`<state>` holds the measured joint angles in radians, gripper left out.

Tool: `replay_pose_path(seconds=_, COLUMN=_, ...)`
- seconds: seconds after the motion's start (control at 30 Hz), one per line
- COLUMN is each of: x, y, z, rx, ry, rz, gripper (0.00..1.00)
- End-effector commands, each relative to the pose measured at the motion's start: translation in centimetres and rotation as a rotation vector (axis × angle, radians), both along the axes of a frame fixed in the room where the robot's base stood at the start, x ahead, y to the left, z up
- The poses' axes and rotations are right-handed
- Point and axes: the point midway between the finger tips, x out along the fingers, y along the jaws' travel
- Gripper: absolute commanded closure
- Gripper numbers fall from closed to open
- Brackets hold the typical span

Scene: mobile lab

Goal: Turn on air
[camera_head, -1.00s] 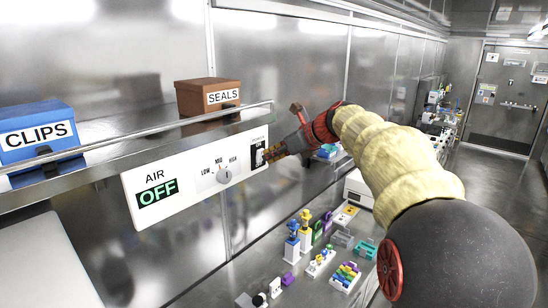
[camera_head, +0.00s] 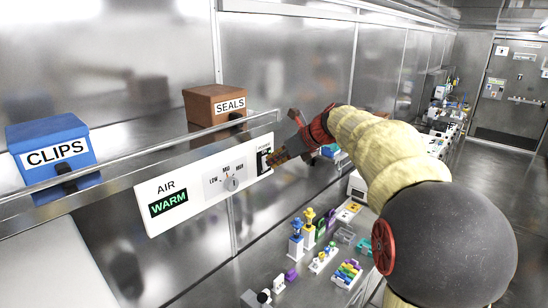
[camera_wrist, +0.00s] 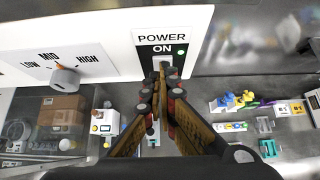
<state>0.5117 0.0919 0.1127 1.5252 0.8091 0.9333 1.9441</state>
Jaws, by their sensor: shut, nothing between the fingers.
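The white air panel (camera_head: 204,212) is on the front of the metal shelf. Its display (camera_head: 169,203) reads WARM in green. Its knob (camera_head: 232,184) sits between LOW, MID and HIGH, and in the wrist view the knob (camera_wrist: 66,79) points toward MID. The power switch (camera_head: 264,160) is at the panel's right end. In the wrist view the power switch plate (camera_wrist: 168,47) reads POWER ON with a green light. My gripper (camera_head: 275,160) is shut and empty, its fingertips at the switch's lower part; I cannot tell whether they touch it. The fingers (camera_wrist: 162,75) partly hide the switch.
A blue CLIPS box (camera_head: 50,150) and a brown SEALS box (camera_head: 215,104) stand on the shelf behind a metal rail (camera_head: 130,145). A bench below holds several coloured parts (camera_head: 347,273). The floor (camera_head: 500,190) at right is clear.

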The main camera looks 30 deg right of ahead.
Motion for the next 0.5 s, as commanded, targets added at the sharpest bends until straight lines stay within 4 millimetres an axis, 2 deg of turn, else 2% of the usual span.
replay_pose_path(seconds=0.5, x=0.0, y=0.0, z=1.7, rx=0.000, ry=-0.001, rz=0.001, gripper=1.00)
